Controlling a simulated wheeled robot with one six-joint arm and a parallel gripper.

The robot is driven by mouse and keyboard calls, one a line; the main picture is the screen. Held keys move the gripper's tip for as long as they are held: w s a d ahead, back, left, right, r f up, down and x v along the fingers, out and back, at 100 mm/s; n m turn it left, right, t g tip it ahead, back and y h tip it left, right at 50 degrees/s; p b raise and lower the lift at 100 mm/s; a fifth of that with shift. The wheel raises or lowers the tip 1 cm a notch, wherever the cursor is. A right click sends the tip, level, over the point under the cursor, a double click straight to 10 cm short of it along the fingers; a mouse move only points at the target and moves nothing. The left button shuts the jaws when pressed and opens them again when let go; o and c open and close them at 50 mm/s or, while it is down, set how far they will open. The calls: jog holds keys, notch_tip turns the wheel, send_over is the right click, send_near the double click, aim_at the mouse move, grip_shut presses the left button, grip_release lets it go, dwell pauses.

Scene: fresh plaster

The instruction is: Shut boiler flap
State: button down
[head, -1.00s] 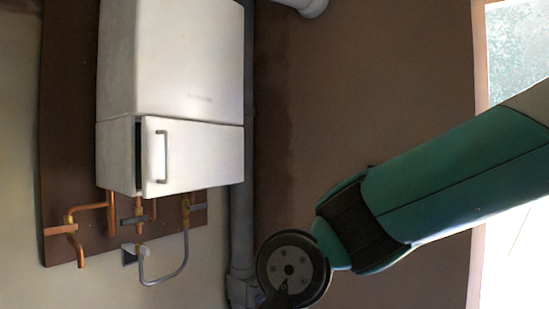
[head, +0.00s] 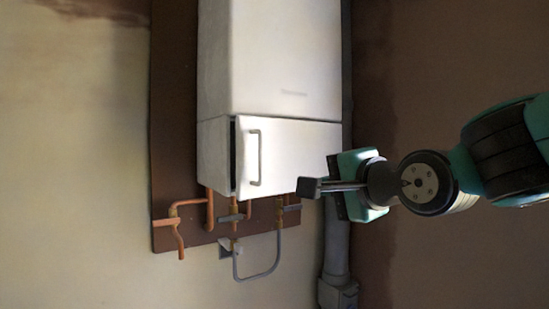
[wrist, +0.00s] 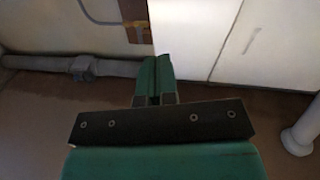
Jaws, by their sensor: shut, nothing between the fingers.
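The white boiler (head: 270,60) hangs on a brown board. Its lower flap (head: 290,150) stands slightly ajar, with a dark gap along its left edge. A grey bar handle (head: 255,158) is upright near that edge. My gripper (head: 309,187) is shut and empty. In the head view it points left and overlaps the flap's lower right corner; I cannot tell whether it touches. In the wrist view the shut fingers (wrist: 154,78) are left of the flap (wrist: 185,35), and the boiler body (wrist: 275,50) lies beyond. The handle is not visible there.
Copper pipes (head: 177,235) and a grey hose (head: 258,275) hang below the boiler. A grey drainpipe (head: 336,240) runs down behind its right side. The pale wall to the left is clear.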

jog(key=w+a+r+m+t+p, duration=0.1)
jog(key=w+a+r+m+p, duration=0.1)
jog(key=w+a+p, duration=0.6)
jog(key=w+a+r, duration=0.1)
jog(key=w, duration=0.2)
jog(key=shift+r+t, duration=0.25)
jog(key=shift+t, duration=0.15)
